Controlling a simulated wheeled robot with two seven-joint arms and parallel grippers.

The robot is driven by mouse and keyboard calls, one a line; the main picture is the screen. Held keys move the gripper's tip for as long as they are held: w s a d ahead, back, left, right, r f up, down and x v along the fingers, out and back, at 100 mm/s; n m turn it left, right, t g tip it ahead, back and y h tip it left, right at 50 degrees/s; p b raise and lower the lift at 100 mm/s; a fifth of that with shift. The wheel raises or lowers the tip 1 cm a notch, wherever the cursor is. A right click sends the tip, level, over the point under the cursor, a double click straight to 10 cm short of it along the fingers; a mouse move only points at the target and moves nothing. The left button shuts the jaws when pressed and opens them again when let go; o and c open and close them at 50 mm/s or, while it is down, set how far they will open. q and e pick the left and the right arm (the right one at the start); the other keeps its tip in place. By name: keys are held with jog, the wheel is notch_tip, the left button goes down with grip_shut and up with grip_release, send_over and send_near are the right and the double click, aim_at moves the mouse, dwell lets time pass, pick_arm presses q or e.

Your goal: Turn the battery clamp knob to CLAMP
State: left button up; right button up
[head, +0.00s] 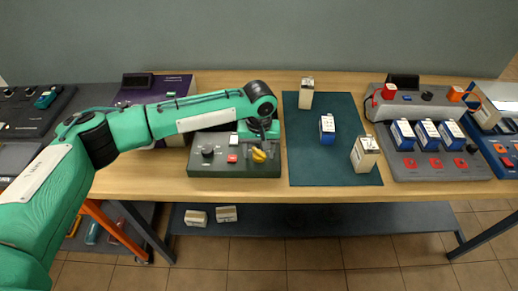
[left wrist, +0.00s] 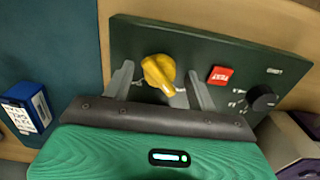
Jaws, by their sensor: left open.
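A dark green tester box (head: 210,170) sits on the wooden bench, below my left forearm in the head view. A yellow knob (head: 259,156) is at its front right; the left wrist view also shows this yellow knob (left wrist: 158,72). My left gripper (head: 257,142) points down over it. In the left wrist view the jaws of the left gripper (left wrist: 161,88) are open, one finger on each side of the knob, with gaps visible. The knob's pointer lies tilted; its position labels are hidden or unreadable. My right gripper is not in view.
The box also bears a red button (left wrist: 220,75) and a black dial (left wrist: 263,98). A dark green mat (head: 315,165) with several batteries lies to the right, then a grey charger (head: 400,165) holding blue batteries. A purple device (head: 170,85) stands behind my left arm.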

pick_arm(q)
jog(key=c, duration=1)
jog(key=m+p, duration=0.2)
jog(key=shift+s+r+p, duration=0.1)
jog(key=shift+r+p, duration=0.05)
jog(key=shift+p, duration=0.15)
jog(key=m+p, duration=0.3)
jog(key=m, duration=0.1)
jog(key=shift+m, duration=0.3)
jog(key=m+p, duration=0.3)
jog(key=m, duration=0.2)
jog(key=shift+m, duration=0.3)
jog(key=m, duration=0.3)
jog(key=shift+f+p, duration=0.2)
jog(key=shift+p, duration=0.15)
jog(key=shift+m, duration=1.3)
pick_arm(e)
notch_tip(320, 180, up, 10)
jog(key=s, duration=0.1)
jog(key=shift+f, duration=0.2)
